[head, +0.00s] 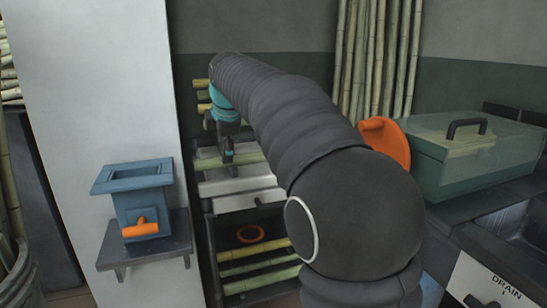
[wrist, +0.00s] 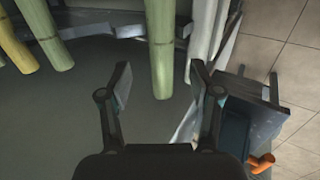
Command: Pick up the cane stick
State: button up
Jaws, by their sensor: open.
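A pale green cane stick (wrist: 162,60) shows in the wrist view, its cut end in the gap between the two fingers of my gripper (wrist: 160,78). The fingers are open, one on each side of the stick, and neither is seen touching it. How far the stick lies from the fingers in depth I cannot tell. My arm hides part of the rack and sticks.
A yellow cane (wrist: 15,45) and a green cane (wrist: 45,35) lie left of the gripper in the wrist view. A blue hopper with an orange handle (head: 135,195) stands on a wall shelf, left of the rack. A green lidded box (head: 470,150) and upright canes (head: 378,60) are at right.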

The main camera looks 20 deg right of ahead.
jog(key=shift+x, duration=2.7)
jog(key=shift+s, duration=0.15)
grip_shut()
